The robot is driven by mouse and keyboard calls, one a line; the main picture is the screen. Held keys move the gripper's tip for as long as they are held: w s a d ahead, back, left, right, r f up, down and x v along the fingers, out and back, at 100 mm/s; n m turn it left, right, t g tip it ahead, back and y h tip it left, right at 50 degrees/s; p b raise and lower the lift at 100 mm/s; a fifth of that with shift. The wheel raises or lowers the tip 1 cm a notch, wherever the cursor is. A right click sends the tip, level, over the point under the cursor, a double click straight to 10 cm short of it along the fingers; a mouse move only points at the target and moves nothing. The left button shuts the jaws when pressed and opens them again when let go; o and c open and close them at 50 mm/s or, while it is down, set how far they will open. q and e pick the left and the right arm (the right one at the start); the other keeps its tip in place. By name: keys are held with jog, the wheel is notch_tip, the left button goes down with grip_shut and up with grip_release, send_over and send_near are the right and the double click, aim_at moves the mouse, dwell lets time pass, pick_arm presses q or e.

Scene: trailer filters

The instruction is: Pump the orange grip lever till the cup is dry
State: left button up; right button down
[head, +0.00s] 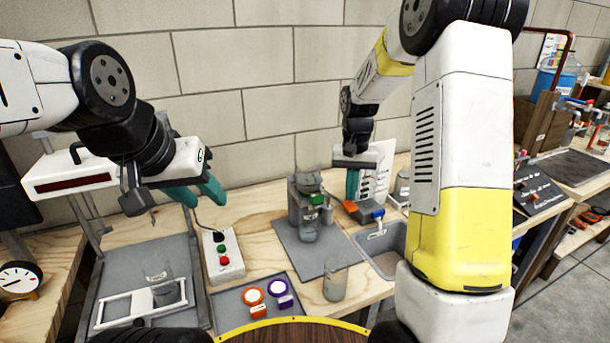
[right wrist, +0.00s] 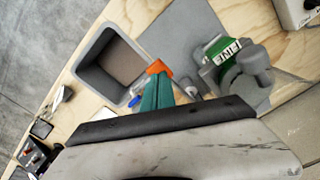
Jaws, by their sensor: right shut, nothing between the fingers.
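An orange grip (head: 349,207), seemingly the lever's end, shows just beside my right gripper's fingertips; it also shows in the right wrist view (right wrist: 158,67). My right gripper (head: 352,197) is shut with nothing between its teal fingers. The fingertips are at or very near the orange grip; I cannot tell whether they touch. A grey filter device (head: 301,205) with a green part stands on a grey mat, with a clear cup (head: 308,233) low at its front. The liquid level is not readable.
A sink (head: 386,262) with a blue-handled tap (head: 377,215) lies right of the mat. A clear glass (head: 335,284) stands at the mat's front. A button box (head: 223,256), a tray with orange and purple rings (head: 230,302) and a scale-like stand (head: 120,310) are left.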

aim_at(350, 204)
jog(key=shift+f, duration=0.1)
dwell(2.1)
dwell(1.1)
dwell(2.2)
dwell(1.1)
jog(key=shift+f, duration=3.2)
jog(key=shift+r, duration=3.35)
